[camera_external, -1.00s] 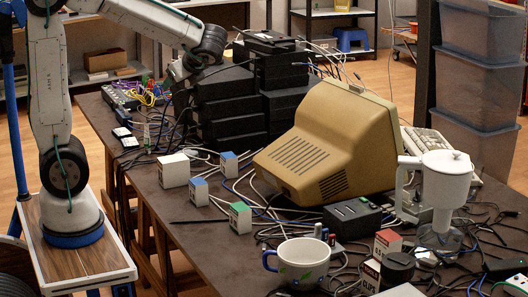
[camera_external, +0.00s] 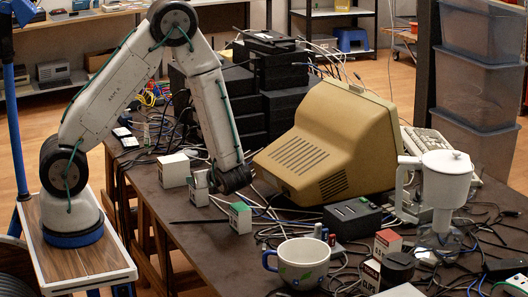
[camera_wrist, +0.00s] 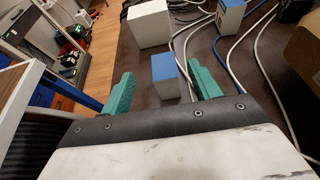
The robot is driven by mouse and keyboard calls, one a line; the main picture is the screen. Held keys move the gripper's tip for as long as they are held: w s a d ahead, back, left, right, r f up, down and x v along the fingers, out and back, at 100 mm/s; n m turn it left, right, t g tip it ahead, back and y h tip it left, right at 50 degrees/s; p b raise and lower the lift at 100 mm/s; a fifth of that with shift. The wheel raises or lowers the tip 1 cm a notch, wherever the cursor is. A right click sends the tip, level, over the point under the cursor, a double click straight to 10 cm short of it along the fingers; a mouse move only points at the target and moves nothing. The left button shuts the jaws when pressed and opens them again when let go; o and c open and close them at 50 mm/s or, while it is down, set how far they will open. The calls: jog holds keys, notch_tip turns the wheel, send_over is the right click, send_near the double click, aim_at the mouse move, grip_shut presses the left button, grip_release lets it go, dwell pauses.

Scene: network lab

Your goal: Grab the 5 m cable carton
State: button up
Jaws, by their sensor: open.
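Two small white cartons with blue tops show in the wrist view. The nearer blue-topped carton (camera_wrist: 166,76) stands between the tips of my gripper's teal fingers (camera_wrist: 160,85), closer to the right finger. The fingers are apart, and I see no clear grip on it. The other blue-topped carton (camera_wrist: 230,15) stands beyond, to the right. In the external view my gripper (camera_external: 205,183) is low over the nearer carton (camera_external: 199,197), which it partly hides; my arm hides the other. Lengths on the labels are not readable, so I cannot tell which is the 5 m one.
A plain white box (camera_external: 174,171) stands just left of my gripper. A green-topped carton (camera_external: 240,217) is close at right. Loose cables, a beige monitor (camera_external: 325,145) and stacked black boxes (camera_external: 285,100) crowd the table (camera_external: 190,245). A mug (camera_external: 298,262) stands in front.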

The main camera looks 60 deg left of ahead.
notch_tip(320, 180, down, 4)
jog(key=shift+a, duration=0.1)
jog(key=x, duration=0.7)
jog(key=shift+w+a, duration=0.15)
jog(key=shift+a, duration=0.2)
jog(key=c, duration=1.1)
